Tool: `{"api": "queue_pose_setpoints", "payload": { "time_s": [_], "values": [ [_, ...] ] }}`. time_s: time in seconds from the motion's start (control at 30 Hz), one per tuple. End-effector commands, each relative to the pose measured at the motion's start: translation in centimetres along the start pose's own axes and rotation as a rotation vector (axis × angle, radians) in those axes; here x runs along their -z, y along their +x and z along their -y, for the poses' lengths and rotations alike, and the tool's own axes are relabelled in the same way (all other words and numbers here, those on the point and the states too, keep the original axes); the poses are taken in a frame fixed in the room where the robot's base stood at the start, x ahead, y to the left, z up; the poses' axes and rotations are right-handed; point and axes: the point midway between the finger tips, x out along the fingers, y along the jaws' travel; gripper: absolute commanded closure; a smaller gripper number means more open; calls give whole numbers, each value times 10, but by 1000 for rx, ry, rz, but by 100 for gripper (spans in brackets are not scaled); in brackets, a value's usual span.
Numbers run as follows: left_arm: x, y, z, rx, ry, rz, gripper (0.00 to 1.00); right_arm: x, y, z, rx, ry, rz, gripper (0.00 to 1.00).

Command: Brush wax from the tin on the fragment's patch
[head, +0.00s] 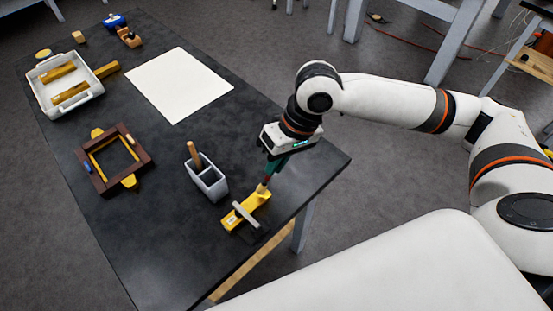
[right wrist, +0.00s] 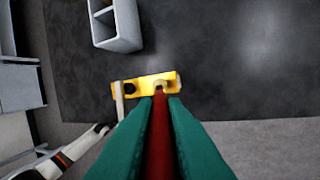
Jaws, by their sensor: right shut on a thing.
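My right gripper (head: 275,170) points down with its teal fingers shut on a brush with a dark red handle (right wrist: 160,135). The brush's pale tip (head: 262,188) is at the right end of a yellow gilt fragment (head: 252,205); I cannot tell whether it touches. The fragment lies near the table's right front edge with a grey bar (head: 245,215) across it. It also shows in the right wrist view (right wrist: 143,86), just beyond the fingertips. A small round yellow item (head: 43,54) at the far left may be the tin. The patch is not clear. My left gripper is out of view.
A grey two-part holder (head: 208,183) with a wooden handle stands left of the fragment. A brown frame (head: 84,161), a white tray (head: 43,97) with gilt bars, a white sheet (head: 180,85), a blue item (head: 114,20) and wooden blocks lie farther left. The front middle table is clear.

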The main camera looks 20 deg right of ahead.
Motion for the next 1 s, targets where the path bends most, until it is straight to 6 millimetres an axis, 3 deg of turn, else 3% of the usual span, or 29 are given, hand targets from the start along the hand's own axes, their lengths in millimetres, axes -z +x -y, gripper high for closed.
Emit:
{"api": "queue_pose_setpoints", "payload": {
  "time_s": [0.73, 1.0],
  "values": [
    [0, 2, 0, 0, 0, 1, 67, 2, 13, 4, -1, 0, -1, 100],
    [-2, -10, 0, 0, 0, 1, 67, 5, 14, -13, -1, -3, -3, 100]
  ]
}}
